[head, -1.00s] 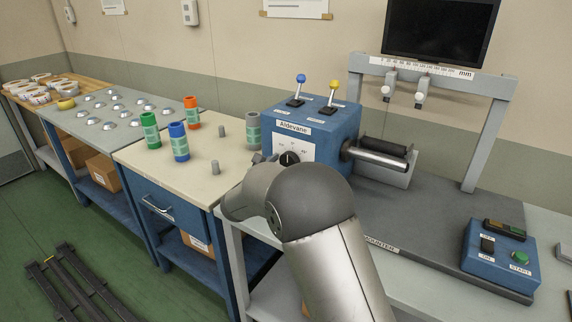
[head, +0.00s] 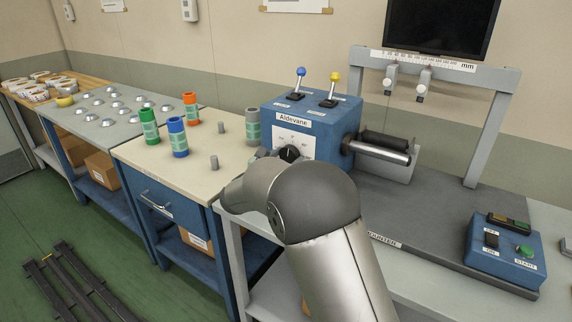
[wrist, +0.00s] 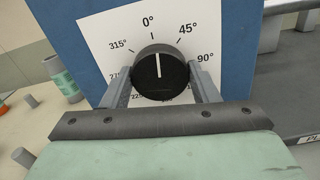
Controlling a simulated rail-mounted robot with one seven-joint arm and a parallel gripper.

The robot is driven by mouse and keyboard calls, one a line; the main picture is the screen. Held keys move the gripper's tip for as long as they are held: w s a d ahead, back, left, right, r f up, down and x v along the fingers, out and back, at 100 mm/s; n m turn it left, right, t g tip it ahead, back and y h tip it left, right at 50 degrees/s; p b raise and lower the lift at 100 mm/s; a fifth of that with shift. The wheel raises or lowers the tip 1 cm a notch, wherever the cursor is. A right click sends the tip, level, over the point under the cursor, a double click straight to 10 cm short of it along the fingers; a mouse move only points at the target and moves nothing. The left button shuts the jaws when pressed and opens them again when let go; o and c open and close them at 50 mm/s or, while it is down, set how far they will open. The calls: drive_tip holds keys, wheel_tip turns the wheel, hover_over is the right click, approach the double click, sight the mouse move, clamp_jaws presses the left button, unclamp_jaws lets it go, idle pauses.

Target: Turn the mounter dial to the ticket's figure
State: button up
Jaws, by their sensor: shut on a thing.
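The mounter dial (wrist: 160,72) is a black round knob with a white pointer line on a white scale plate (wrist: 110,32). In the wrist view the pointer lines up with the 0° mark. My gripper (wrist: 163,82) has one finger on each side of the knob and is shut on it. In the head view the dial (head: 290,153) sits on the front of the blue Aldevane mounter box (head: 340,118), with my arm just below it. The lower part of the scale is partly hidden by the knob and fingers. I see no readable ticket.
Blue and yellow levers stand on the box, and a roller (head: 382,150) juts out to its right. Green, blue, orange and grey cores (head: 253,126) stand on the cream table (head: 200,173) at left. A blue START box (head: 505,252) sits at right.

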drive_tip(key=m+b, duration=0.7)
drive_tip(key=b, duration=0.3)
drive_tip(key=shift+f, duration=0.15)
drive_tip(key=shift+b, duration=0.4)
drive_tip(key=o, duration=1)
drive_tip(key=p+v, duration=0.1)
drive_tip(key=v, duration=1.6)
drive_tip(key=shift+s+a+r, duration=0.1)
drive_tip(key=shift+s+r, duration=0.05)
drive_tip(key=shift+r, duration=0.05)
